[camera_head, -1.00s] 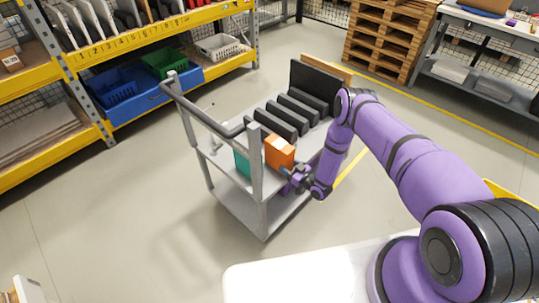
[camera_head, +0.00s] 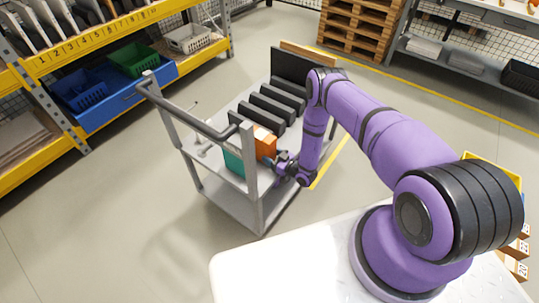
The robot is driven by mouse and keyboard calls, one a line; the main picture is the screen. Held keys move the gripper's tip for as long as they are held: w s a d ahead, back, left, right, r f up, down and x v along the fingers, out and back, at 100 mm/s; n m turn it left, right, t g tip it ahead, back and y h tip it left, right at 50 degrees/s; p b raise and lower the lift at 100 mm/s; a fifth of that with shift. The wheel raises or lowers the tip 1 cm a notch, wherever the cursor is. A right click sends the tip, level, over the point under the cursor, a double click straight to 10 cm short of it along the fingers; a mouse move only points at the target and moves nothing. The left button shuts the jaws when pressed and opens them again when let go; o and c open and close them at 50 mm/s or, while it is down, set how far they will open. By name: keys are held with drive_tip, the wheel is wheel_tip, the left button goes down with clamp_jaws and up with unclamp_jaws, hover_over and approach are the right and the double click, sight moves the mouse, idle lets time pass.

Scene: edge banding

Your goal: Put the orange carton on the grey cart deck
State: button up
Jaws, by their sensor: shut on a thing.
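The orange carton (camera_head: 266,143) is at the near right end of the grey cart's upper deck (camera_head: 212,148), close beside a teal box (camera_head: 234,160). My gripper (camera_head: 279,161) reaches in from the right and is shut on the carton. The fingertips are small and partly hidden. The carton looks upright. I cannot tell whether its base touches the deck, or whether it touches the teal box.
Black upright dividers (camera_head: 277,102) stand along the deck behind the carton. Shelving with blue bins (camera_head: 90,92) stands left. Floor around the cart is clear.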

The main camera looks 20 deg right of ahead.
drive_tip(key=shift+f, duration=0.15)
drive_tip(key=o, duration=1.1)
drive_tip(key=shift+s+d, duration=0.1)
drive_tip(key=shift+d, duration=0.05)
drive_tip(key=v, duration=1.1)
drive_tip(key=shift+s+d, duration=0.15)
drive_tip(key=shift+s, duration=0.15)
drive_tip(key=shift+r, duration=0.2)
